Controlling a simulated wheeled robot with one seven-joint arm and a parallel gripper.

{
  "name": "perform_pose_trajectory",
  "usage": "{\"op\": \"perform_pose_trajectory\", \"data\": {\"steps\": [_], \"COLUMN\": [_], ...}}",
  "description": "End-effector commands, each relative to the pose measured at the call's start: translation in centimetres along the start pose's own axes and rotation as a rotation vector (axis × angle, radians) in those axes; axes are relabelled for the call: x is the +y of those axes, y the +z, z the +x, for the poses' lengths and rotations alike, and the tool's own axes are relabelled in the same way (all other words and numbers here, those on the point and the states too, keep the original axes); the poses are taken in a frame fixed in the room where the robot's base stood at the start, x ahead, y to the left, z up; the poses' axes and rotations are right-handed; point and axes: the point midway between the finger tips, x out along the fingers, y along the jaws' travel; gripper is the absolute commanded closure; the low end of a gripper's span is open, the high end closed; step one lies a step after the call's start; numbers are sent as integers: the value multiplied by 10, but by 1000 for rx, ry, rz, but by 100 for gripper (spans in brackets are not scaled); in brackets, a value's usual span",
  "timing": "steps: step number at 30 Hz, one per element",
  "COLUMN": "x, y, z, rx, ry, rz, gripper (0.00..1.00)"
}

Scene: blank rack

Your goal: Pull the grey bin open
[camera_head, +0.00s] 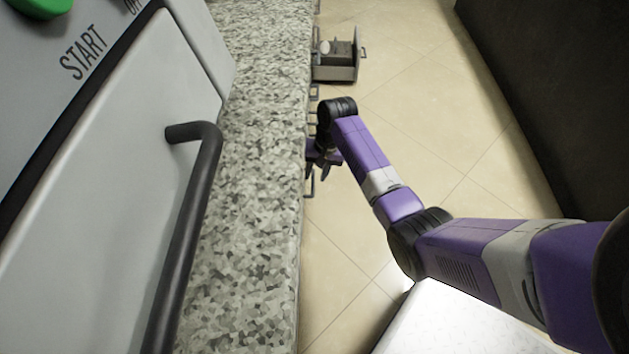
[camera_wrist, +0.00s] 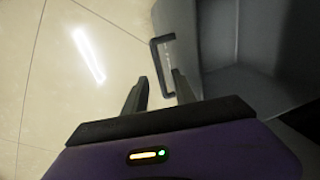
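A grey front (camera_wrist: 218,35), which looks like the grey bin, fills the right of the wrist view. It carries a dark U-shaped handle (camera_wrist: 156,68). My gripper (camera_wrist: 160,80) has its two fingers apart, with the lower part of the handle showing between their tips. I see no contact, and cannot tell whether the handle is between the fingers or just beyond them. In the head view my gripper (camera_head: 318,168) is low beside the counter edge, near a small handle (camera_head: 311,184). The counter hides the bin's front there.
A speckled counter (camera_head: 250,200) runs along the left, beside a white machine (camera_head: 120,140) with a dark bar handle. Farther off, a grey drawer (camera_head: 336,73) stands out with things inside. Tiled floor (camera_head: 420,60) is clear up to a dark wall (camera_head: 540,80) on the right.

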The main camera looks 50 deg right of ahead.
Motion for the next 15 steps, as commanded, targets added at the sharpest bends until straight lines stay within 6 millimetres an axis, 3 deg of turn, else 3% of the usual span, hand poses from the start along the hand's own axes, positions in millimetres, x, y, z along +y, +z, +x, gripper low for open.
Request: {"op": "perform_pose_trajectory", "data": {"steps": [1, 6, 15], "x": [1, 0, -1], "y": [0, -1, 0], "z": [9, 20, 21], "rx": [0, 1, 2], "ry": [0, 0, -1], "rz": [-1, -1, -1], "gripper": [67, 67, 67]}}
